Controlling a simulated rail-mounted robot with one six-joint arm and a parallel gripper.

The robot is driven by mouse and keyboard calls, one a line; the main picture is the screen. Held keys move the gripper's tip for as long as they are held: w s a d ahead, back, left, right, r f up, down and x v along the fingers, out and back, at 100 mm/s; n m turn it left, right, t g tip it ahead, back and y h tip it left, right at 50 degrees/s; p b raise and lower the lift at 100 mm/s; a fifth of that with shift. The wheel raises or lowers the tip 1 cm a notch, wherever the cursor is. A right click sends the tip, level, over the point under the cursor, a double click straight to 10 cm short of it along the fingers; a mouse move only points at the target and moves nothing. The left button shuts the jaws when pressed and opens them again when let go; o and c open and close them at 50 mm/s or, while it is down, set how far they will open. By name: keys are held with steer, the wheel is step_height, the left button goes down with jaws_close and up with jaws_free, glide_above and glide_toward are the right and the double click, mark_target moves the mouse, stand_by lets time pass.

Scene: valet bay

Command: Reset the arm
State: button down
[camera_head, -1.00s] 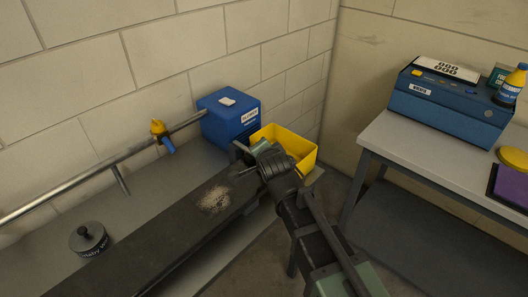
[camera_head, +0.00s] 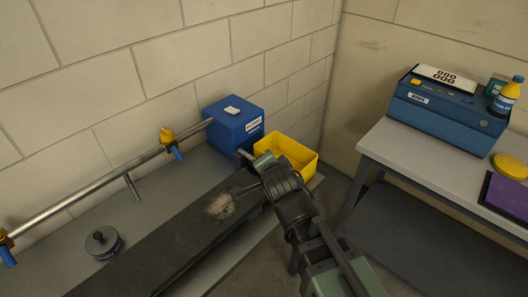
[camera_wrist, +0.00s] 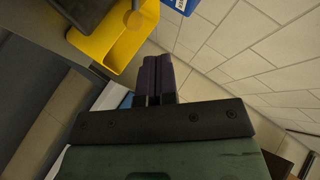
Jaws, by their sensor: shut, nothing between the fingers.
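My arm reaches up from the lower right in the head view, its end beside the yellow bin (camera_head: 300,151). My gripper (camera_wrist: 157,62) shows in the wrist view with its two dark fingers together and nothing between them. The yellow bin also shows in the wrist view (camera_wrist: 128,45), beyond and to the left of the fingers, apart from them. In the head view the fingertips are small and partly hidden by the wrist.
A dark board (camera_head: 165,248) with a pale speckled patch (camera_head: 220,206) lies on the grey bench. A blue box (camera_head: 233,124), a wall pipe (camera_head: 100,184) with yellow-and-blue valves and a dark round canister (camera_head: 102,242) are nearby. A table (camera_head: 420,150) at right holds a blue device (camera_head: 447,105).

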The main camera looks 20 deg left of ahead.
steer(key=v, duration=0.3)
steer(key=shift+f, duration=0.1)
steer(key=d+f+n+g+h, duration=0.6)
steer(key=d+f+n, duration=0.15)
steer(key=d, duration=0.55)
steer(key=d+f+m+g+h, duration=0.1)
steer(key=d+m+g, duration=0.2)
steer(key=d, duration=2.3)
steer(key=shift+f+g, duration=0.3)
steer(key=shift+g, duration=0.2)
